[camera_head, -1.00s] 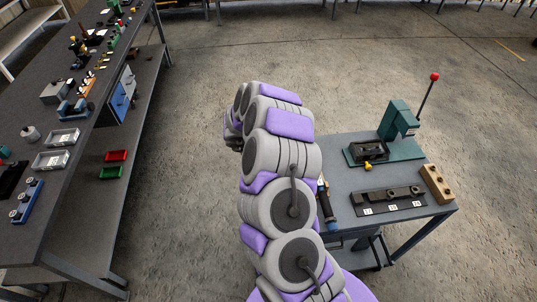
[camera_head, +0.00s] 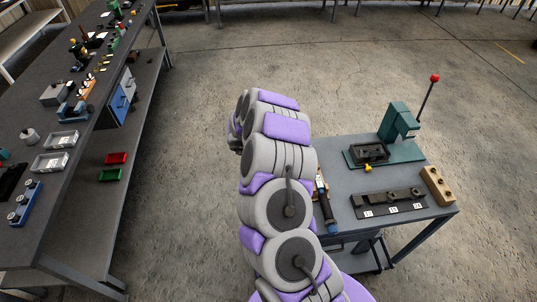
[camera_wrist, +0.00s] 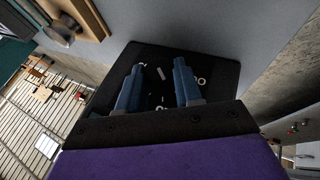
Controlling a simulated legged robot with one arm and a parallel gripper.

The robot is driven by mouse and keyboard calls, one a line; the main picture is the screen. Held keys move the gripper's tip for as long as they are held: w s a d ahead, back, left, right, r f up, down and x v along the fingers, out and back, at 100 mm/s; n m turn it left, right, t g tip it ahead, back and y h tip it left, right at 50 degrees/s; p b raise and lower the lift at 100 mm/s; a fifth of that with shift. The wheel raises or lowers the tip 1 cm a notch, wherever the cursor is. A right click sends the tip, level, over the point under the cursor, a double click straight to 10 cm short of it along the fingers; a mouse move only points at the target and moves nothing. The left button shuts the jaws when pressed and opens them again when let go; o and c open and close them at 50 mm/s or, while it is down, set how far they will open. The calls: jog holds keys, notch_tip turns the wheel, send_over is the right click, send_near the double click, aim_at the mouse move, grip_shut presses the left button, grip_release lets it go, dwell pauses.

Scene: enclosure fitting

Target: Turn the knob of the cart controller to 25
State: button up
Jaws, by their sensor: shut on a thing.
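My gripper (camera_wrist: 159,66) shows in the wrist view with two blue fingers standing over a dark panel (camera_wrist: 215,68), which I take for the face of the cart controller. Small white marks lie on the panel between and beside the fingers. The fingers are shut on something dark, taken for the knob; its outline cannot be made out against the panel. The pointer and the value it is set to cannot be read. In the head view my arm hides the gripper, and I cannot make out the controller or knob there.
A grey table (camera_head: 345,182) stands right of my arm, with a green press (camera_head: 397,122), a black block strip (camera_head: 390,203), a wooden block (camera_head: 436,186) and a dark-handled tool (camera_head: 325,205). A long workbench (camera_head: 60,195) with trays stands left. Open floor (camera_head: 190,170) lies between.

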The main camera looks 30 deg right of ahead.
jog(key=shift+c, duration=1.4)
jog(key=p, duration=0.3)
jog(key=shift+s+r+p, duration=0.1)
jog(key=shift+r+p, duration=0.15)
jog(key=shift+p, duration=0.15)
